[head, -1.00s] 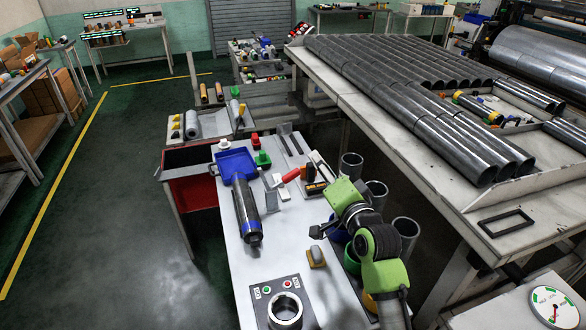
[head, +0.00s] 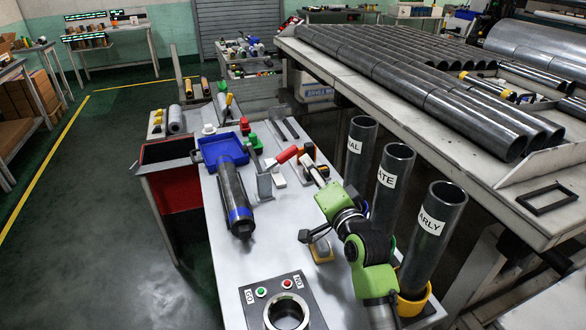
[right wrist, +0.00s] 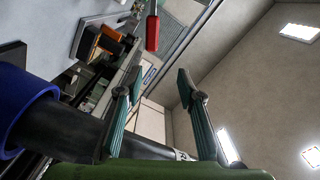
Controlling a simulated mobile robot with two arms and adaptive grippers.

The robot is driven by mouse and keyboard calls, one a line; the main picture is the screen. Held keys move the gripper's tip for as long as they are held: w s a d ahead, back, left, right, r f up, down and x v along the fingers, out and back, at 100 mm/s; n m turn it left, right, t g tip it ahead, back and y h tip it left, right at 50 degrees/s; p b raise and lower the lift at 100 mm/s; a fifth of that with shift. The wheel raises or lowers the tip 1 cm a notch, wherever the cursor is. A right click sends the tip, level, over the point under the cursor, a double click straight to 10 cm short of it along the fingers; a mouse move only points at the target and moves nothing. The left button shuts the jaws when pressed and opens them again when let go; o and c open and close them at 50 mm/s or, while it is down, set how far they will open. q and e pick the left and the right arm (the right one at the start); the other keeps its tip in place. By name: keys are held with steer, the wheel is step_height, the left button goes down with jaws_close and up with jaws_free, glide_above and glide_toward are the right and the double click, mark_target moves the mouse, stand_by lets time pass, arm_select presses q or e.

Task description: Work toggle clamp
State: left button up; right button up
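The toggle clamp's red handle (head: 287,155) sticks out at a slant over the white bench's middle, beside an orange-and-black block. In the right wrist view the red handle (right wrist: 152,32) is beyond the fingertips, apart from them. My right gripper (head: 314,170) reaches away from the lower right, just right of the handle. In its wrist view its two teal fingers (right wrist: 158,82) stand apart with nothing between them, so it is open. The clamp's base is hard to make out. My left gripper is not in view.
A dark tube with a blue band (head: 231,190) lies left of my right arm, extending from a blue tray (head: 221,150). Tall labelled tubes (head: 386,195) stand close on the right. A button panel with a ring (head: 285,306) is in front. Bare bench shows left of the arm.

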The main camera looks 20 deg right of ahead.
mark_target(295, 152)
steer(key=w, duration=0.4)
steer(key=w+f, duration=0.1)
steer(key=w, duration=0.4)
steer(key=w+f, duration=0.1)
steer(key=w, duration=0.3)
steer(key=shift+w+a, duration=0.25)
steer(key=shift+w, duration=0.15)
steer(key=shift+c, duration=0.4)
jaws_close()
